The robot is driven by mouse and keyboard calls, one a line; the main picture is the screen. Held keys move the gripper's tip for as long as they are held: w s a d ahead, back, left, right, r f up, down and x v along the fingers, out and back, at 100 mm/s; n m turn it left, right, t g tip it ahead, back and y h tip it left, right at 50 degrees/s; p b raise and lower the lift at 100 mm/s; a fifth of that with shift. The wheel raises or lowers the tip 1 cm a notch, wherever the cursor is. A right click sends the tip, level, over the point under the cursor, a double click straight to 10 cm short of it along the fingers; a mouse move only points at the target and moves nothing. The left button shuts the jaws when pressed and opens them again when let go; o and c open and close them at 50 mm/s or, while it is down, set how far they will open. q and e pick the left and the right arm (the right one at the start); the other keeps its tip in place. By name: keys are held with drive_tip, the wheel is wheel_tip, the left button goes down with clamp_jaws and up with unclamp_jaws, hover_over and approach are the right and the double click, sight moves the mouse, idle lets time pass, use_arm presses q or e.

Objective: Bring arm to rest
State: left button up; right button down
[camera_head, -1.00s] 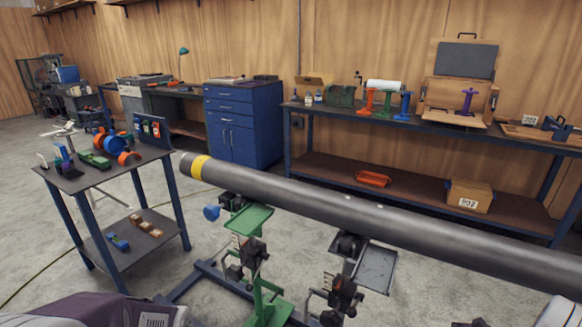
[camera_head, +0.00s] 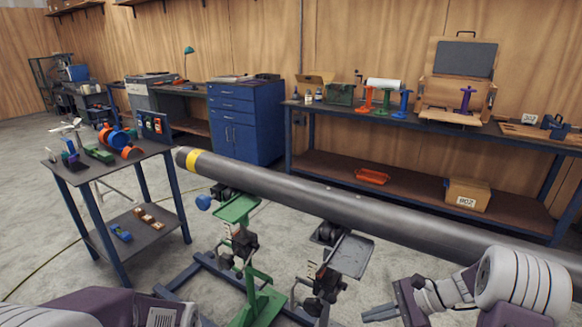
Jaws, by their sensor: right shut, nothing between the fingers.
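My right arm comes in from the lower right, with its white and purple links in front of the pipe's near end. My right gripper (camera_head: 380,313) is low at the bottom edge, right of the pipe stands. It is shut with nothing in it, and apart from the pipe. The long grey pipe (camera_head: 300,190) with a yellow band (camera_head: 193,161) runs from the centre left to the right edge and lies across the stands. My left arm shows as purple and white links at the bottom left; its gripper is out of view.
A green stand (camera_head: 240,210) and a dark stand (camera_head: 350,257) are under the pipe. A small tool table (camera_head: 84,180) stands at left. A long workbench (camera_head: 340,112) with coloured spools and a blue cabinet (camera_head: 243,120) line the wall. Grey floor is clear between pipe and workbench.

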drive_tip(key=s+a+r+n+g+h, duration=0.2)
drive_tip(key=s+a+n+g, duration=0.1)
drive_tip(key=s+a+n, duration=0.3)
drive_tip(key=s+a+n+h, duration=0.2)
drive_tip(key=s+n+h, duration=0.3)
drive_tip(key=s, duration=0.2)
drive_tip(key=s+d+f+n+t+h, duration=0.2)
drive_tip(key=d+f+n+h, duration=0.1)
drive_tip(key=d+n, duration=0.2)
wheel_tip(320, 180, up, 16)
drive_tip(key=w+p, duration=0.1)
drive_tip(key=p, duration=1.5)
drive_tip(key=shift+w+r, duration=0.15)
drive_tip(key=shift+w, duration=0.05)
drive_tip(key=shift+p, duration=0.3)
